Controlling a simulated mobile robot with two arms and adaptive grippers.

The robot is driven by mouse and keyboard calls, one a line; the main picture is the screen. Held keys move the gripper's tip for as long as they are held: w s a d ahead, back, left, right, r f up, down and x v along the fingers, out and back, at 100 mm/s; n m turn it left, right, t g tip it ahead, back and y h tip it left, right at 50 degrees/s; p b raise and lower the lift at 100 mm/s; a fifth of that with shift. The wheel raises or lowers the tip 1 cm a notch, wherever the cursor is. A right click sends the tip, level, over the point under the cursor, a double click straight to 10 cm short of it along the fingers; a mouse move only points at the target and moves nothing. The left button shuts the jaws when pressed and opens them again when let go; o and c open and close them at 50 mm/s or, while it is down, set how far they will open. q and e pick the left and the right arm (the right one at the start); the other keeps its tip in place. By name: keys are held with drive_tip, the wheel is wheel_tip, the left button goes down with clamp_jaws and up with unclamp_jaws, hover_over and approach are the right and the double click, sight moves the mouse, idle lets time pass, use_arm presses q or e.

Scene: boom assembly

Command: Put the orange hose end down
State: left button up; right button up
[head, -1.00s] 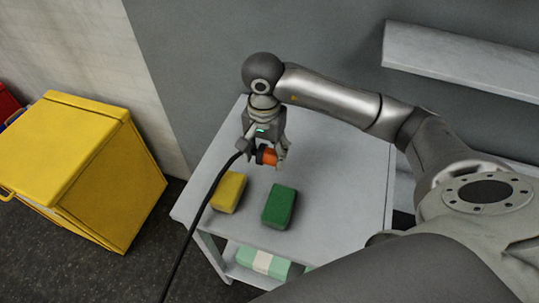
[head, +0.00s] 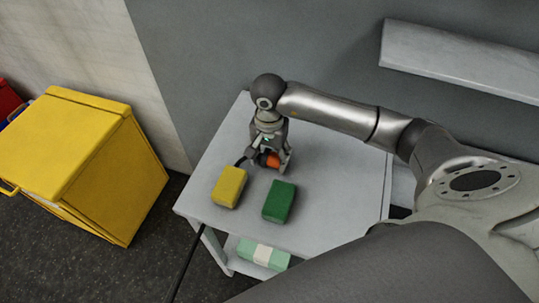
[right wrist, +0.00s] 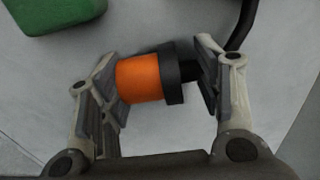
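The orange hose end (head: 272,160) has a black collar and a black hose running off it. It sits low at the grey table (head: 330,205), behind the yellow and green blocks. My right gripper (head: 270,163) points down with its fingers on either side of it. In the right wrist view, the hose end (right wrist: 140,79) lies lengthwise between the fingertips of my right gripper (right wrist: 163,82), one against the orange end and the other by the hose side. Whether it touches the tabletop is hard to tell. My left gripper is not in view.
A yellow block (head: 229,186) and a green block (head: 279,202) lie on the table in front of the gripper. A pale green package (head: 262,255) lies on the lower shelf. A yellow bin (head: 115,180) stands left. The table's right side is clear.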

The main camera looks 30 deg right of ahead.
drive_tip(key=o, duration=0.4)
